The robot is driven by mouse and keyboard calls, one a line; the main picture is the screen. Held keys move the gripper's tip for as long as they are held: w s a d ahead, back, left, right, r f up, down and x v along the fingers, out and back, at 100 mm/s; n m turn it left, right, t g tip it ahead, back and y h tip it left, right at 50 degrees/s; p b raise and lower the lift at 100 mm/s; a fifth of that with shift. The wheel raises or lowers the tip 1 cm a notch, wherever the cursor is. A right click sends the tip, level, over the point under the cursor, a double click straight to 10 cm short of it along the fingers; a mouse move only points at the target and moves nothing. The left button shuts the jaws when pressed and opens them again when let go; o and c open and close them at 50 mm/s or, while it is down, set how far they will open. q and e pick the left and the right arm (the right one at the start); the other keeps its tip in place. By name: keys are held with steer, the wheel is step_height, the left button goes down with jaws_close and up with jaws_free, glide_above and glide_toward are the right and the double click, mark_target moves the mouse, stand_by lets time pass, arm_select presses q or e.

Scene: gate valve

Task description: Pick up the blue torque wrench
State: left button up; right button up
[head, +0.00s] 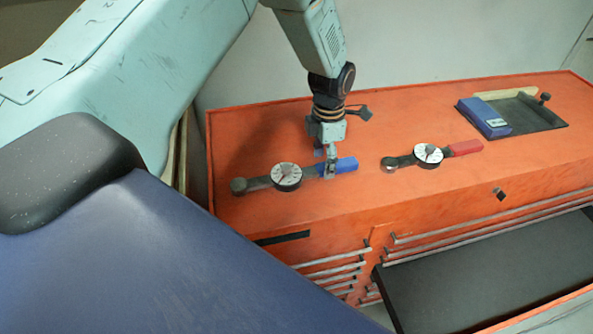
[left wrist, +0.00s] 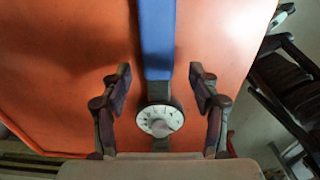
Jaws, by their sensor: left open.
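The blue torque wrench (head: 288,177) lies flat on the orange cabinet top (head: 250,120). It has a blue handle, a round white dial and a dark round head at its left end. My left gripper (head: 328,168) points down over the wrench, at the handle's end nearest the dial. In the left wrist view the blue handle (left wrist: 157,40) runs down the middle between the two fingers of my left gripper (left wrist: 160,80). The fingers are open, with a gap on both sides of the wrench. My right gripper is not in view.
A second torque wrench with a red handle (head: 464,148) lies to the right on the same top. A dark tray (head: 540,118) with a blue item (head: 484,118) sits at the far right. Drawers with light handles (head: 335,258) line the cabinet front.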

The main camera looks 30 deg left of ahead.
arm_select(q)
steer(key=shift+f, duration=0.55)
steer(key=shift+w+d+f, duration=0.15)
steer(key=shift+w+f, duration=0.25)
steer(key=shift+s+r, duration=0.2)
steer(key=shift+s, duration=0.15)
steer(key=c, duration=0.5)
steer(key=shift+w+f, duration=0.1)
steer(key=shift+w, duration=0.15)
steer(key=c, duration=0.6)
steer(key=shift+s, duration=0.1)
jaws_close()
